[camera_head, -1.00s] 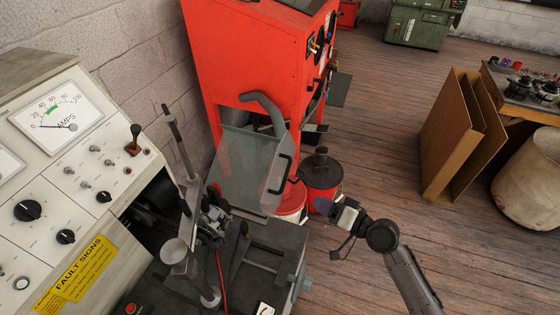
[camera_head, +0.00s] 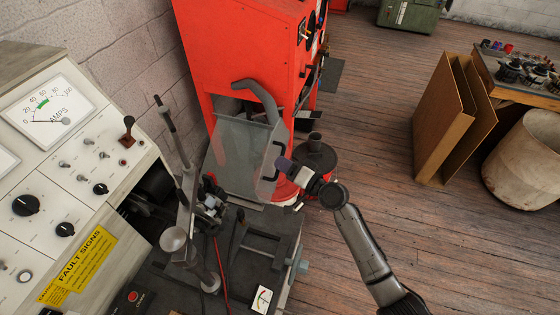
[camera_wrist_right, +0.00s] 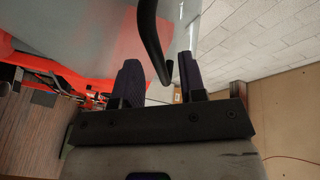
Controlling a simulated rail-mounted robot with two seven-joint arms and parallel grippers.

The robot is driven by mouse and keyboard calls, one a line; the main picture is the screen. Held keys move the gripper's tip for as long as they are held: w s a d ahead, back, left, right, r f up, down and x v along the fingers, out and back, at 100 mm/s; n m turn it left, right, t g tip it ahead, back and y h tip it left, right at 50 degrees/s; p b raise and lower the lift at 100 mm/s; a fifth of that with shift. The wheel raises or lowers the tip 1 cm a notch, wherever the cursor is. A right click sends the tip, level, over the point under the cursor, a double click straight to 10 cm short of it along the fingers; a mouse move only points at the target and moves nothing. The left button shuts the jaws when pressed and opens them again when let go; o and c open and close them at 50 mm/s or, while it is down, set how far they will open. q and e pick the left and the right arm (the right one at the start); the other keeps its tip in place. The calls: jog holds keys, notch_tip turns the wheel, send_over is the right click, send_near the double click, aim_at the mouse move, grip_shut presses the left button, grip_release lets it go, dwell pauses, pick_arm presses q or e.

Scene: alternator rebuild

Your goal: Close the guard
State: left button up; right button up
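The guard (camera_head: 238,155) is a clear, greyish panel with a black bar handle (camera_head: 279,160) on its right side. It stands raised and tilted above the test bench bed, in front of the red cabinet. My right gripper (camera_head: 284,163) is at the handle. In the right wrist view, its two dark fingers (camera_wrist_right: 160,82) are apart, and the lower end of the black handle (camera_wrist_right: 150,40) shows at the gap between them. I cannot tell whether they touch it. The clear guard (camera_wrist_right: 100,22) also shows there. My left gripper is not in view.
The grey control panel (camera_head: 80,165) with an amps meter stands at left. A red cabinet (camera_head: 240,50) is behind the guard. A dark-lidded red can (camera_head: 315,158) stands close behind my right gripper. Cardboard (camera_head: 440,120) and a bin (camera_head: 525,165) are at right, with open floor between.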

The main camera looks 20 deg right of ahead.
jog(key=shift+x, duration=0.95)
jog(key=shift+a, duration=0.1)
grip_shut()
